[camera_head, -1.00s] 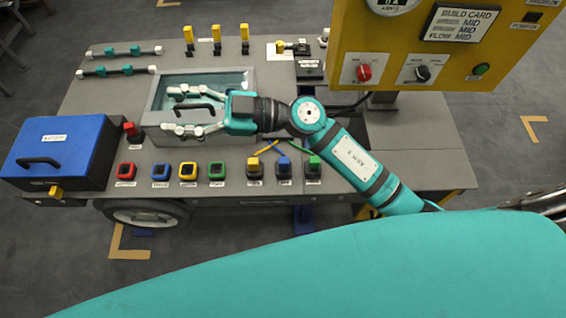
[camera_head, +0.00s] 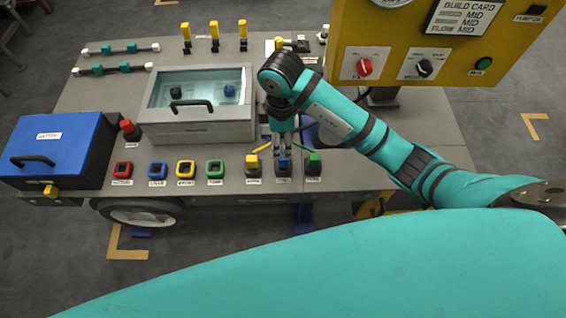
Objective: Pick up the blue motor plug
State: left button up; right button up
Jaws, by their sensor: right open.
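The blue motor plug (camera_head: 284,167) stands on the front edge of the grey bench, between a yellow plug (camera_head: 252,164) and a green plug (camera_head: 314,163). My right gripper (camera_head: 281,150) points down right above the blue plug, its fingers close to the plug's top. It is open; the picture does not show clearly whether the fingers touch or straddle the plug. My own wrist hides part of the bench behind it. My left gripper is not in view.
Red (camera_head: 122,169), blue (camera_head: 157,170), yellow (camera_head: 185,169) and green (camera_head: 215,168) square sockets line the front edge. A clear-lidded box (camera_head: 200,132) and a blue case (camera_head: 60,140) stand to the left. A yellow control panel (camera_head: 450,60) overhangs the right.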

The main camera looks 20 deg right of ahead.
aim_at(283, 161)
notch_tip(283, 161, down, 6)
jog(key=shift+r, duration=0.1)
jog(key=f, duration=0.5)
jog(key=shift+w+d+f+p, duration=0.15)
jog(key=shift+w+d+p, duration=0.1)
jog(key=shift+p, duration=0.1)
jog(key=shift+s, duration=0.1)
grip_shut()
